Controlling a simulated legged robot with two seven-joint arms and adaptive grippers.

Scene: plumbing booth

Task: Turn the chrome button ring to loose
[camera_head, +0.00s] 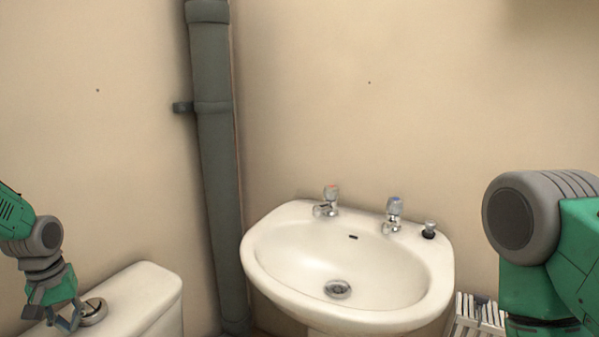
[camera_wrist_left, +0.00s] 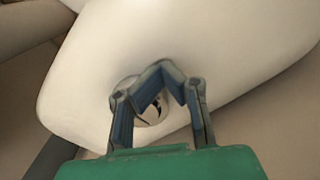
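The chrome button with its ring (camera_head: 95,312) sits on top of the white cistern at the lower left of the head view. In the left wrist view the chrome button (camera_wrist_left: 153,110) shows partly between the finger links, which hide much of its rim. My left gripper (camera_head: 66,320) points down right beside the button, at its left in the head view. In the left wrist view its fingers (camera_wrist_left: 161,75) bend in towards each other over the button. I cannot tell whether they touch the ring. My right gripper is out of view; only my right arm shows.
The white cistern (camera_head: 150,293) stands below my left gripper. A grey vertical pipe (camera_head: 212,150) runs up the wall between cistern and basin. The white basin (camera_head: 270,270) with two taps is in the middle. A white slatted thing (camera_head: 478,315) is at the lower right.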

